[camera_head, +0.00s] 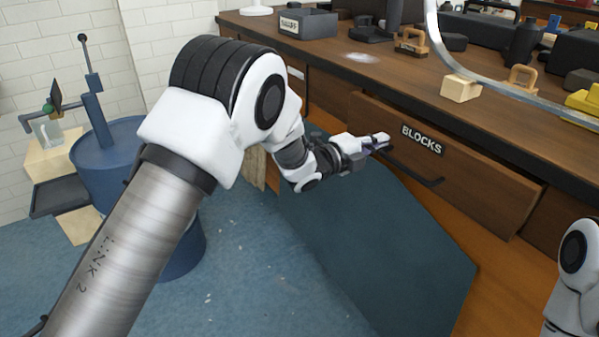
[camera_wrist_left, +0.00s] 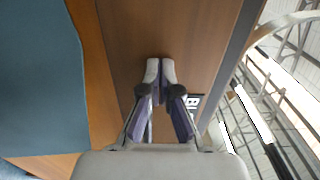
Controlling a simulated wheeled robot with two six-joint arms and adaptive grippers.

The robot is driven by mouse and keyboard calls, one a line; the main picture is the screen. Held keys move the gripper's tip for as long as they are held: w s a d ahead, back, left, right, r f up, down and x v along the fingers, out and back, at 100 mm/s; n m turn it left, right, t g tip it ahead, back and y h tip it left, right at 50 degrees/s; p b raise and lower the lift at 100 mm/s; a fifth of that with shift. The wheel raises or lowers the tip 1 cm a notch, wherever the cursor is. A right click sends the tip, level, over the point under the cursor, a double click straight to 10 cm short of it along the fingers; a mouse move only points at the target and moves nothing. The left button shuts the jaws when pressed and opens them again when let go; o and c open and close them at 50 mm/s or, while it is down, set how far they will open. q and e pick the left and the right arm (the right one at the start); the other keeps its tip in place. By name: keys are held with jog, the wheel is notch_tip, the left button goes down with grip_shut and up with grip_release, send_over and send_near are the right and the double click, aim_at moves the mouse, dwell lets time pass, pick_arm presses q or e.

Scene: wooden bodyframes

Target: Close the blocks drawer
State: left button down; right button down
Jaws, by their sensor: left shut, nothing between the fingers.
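The blocks drawer (camera_head: 470,165) is a brown wooden front below the bench top, with a black "BLOCKS" label (camera_head: 422,139) and a dark bar handle (camera_head: 415,167). Its front looks nearly level with the bench; I cannot tell how far it stands out. My left gripper (camera_head: 386,141) is shut and empty, in front of the drawer's left part, near the label and the handle's left end. In the left wrist view its fingertips (camera_wrist_left: 160,69) are together against or just before the wooden front (camera_wrist_left: 185,35); contact is unclear. Part of the label (camera_wrist_left: 193,101) shows beside them. My right gripper is out of view.
The bench top (camera_head: 385,80) above holds a grey box (camera_head: 306,24), a wooden block (camera_head: 460,88) and several tools. A curved metal rail crosses the upper right. A flat blue surface (camera_head: 400,265) lies below the drawer. A blue drum stand (camera_head: 110,160) is at left.

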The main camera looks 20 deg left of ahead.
aim_at(390, 134)
pick_arm(q)
jog(key=x, duration=0.4)
jog(key=shift+r, duration=0.25)
jog(key=shift+r, duration=0.1)
